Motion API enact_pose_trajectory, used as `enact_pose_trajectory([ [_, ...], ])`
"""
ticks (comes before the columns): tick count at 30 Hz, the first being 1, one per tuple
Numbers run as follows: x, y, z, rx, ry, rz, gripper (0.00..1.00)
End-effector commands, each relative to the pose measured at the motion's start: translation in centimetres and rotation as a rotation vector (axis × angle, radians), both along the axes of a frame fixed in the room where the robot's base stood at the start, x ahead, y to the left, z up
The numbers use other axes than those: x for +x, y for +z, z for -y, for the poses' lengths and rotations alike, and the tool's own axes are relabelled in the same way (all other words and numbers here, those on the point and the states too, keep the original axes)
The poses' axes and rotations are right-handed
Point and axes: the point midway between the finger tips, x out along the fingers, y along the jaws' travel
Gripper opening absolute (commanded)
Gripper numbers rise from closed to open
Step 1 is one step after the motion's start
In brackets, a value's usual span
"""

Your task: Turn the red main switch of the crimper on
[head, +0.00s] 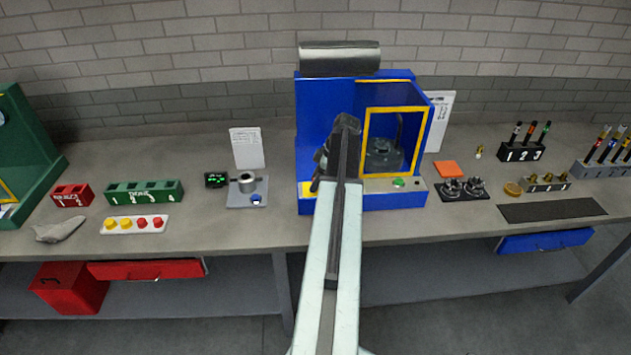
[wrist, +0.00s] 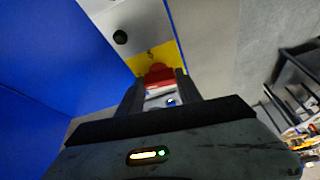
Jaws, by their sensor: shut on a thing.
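The crimper (head: 312,115) is the blue machine with a yellow-framed window, at the centre of the bench in the head view. A yellow plate (head: 306,189) shows at its lower left front, partly behind my arm. In the wrist view, the red main switch (wrist: 158,74) stands against the yellow plate (wrist: 172,58). My gripper (wrist: 160,84) has its two dark fingers on either side of the red switch and is shut on it. In the head view, my arm hides most of the switch area. I cannot tell the switch's exact angle.
A dark round knob (wrist: 120,37) sits on the grey panel beside the yellow plate. A green button (head: 398,183) is on the crimper's front, right of my arm. A small grey fixture (head: 247,184) stands left of the crimper.

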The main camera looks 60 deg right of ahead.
Motion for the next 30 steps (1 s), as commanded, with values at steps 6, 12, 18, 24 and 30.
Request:
enact_pose_trajectory([
  [6,-0.26,-0.04,-0.45,0.002,-0.191,-0.003,0.01],
  [12,-0.30,-0.05,-0.53,0.001,-0.383,-0.004,0.01],
  [18,-0.29,-0.04,-0.60,0.000,-0.573,-0.004,0.01],
  [24,-0.22,-0.04,-0.69,-0.001,-0.762,-0.004,0.01],
  [30,-0.14,-0.04,-0.74,-0.002,-0.950,-0.004,0.01],
])
